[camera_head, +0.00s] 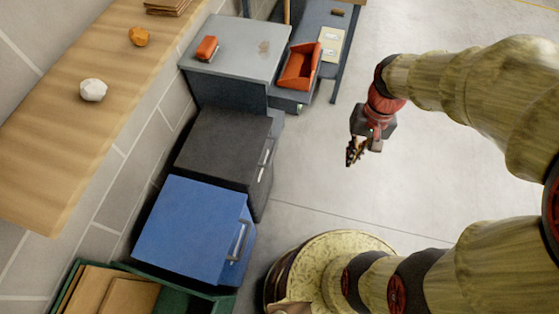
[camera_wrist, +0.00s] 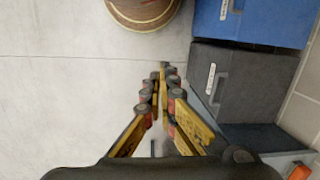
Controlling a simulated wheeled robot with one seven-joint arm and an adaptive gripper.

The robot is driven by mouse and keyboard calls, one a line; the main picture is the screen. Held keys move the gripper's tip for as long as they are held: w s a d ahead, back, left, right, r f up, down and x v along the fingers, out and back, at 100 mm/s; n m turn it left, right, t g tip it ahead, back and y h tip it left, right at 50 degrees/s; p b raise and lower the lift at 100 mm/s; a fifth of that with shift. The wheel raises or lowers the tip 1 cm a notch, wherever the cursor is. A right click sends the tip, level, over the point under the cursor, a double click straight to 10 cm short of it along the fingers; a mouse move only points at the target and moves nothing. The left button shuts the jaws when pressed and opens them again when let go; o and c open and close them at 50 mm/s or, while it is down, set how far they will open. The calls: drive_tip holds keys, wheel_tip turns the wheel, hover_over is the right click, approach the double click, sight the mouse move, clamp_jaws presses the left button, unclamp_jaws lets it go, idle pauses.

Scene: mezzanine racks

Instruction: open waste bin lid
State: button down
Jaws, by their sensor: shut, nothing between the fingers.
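Two lidded bins stand along the wall: a blue bin (camera_head: 192,230) with a silver handle on its right side, and a dark grey bin (camera_head: 225,145) just behind it, also with a handle. Both lids look shut. In the wrist view the blue bin (camera_wrist: 262,20) is at the top right and the dark grey bin (camera_wrist: 240,85) is below it. My gripper (camera_head: 352,157) is shut and empty in the air over the floor, to the right of the dark bin and apart from it. Its fingers (camera_wrist: 168,72) point toward the bins' side in the wrist view.
A grey cabinet (camera_head: 235,45) with a red object (camera_head: 206,48) on it stands behind the bins. An orange open bin (camera_head: 300,66) sits beside it. A green crate (camera_head: 198,302) with cardboard is in front. A wooden shelf (camera_head: 60,130) overhangs at left. The floor on the right is clear.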

drive_tip(key=w+a+f+m+y+b, duration=0.25)
drive_tip(key=f+m+y, duration=0.25)
drive_tip(key=f, duration=1)
drive_tip(key=w+a+f+m+g+y+b, duration=0.1)
drive_tip(key=a+f+m+y, duration=0.35)
drive_tip(key=f, duration=0.95)
drive_tip(key=w+a+f+m+y+b, duration=0.2)
drive_tip(key=f+m+y, duration=0.3)
drive_tip(key=f, duration=1)
drive_tip(key=w+a+f+m+t+y, duration=0.1)
drive_tip(key=w+f+m+t, duration=0.2)
drive_tip(key=w+f+t, duration=0.1)
drive_tip(key=w+d+r+m+t, duration=0.1)
drive_tip(key=w+t, duration=0.1)
drive_tip(key=w, duration=0.2)
drive_tip(key=w+d+r+m+t, duration=0.1)
drive_tip(key=w+d+r+t, duration=0.1)
drive_tip(key=w, duration=0.3)
drive_tip(key=w+a+r+b, duration=0.2)
drive_tip(key=w+a+r, duration=0.1)
drive_tip(key=a, duration=0.7)
drive_tip(key=shift+a+r+y, duration=0.3)
drive_tip(key=shift+r+y, duration=0.05)
drive_tip(key=shift+r, duration=0.2)
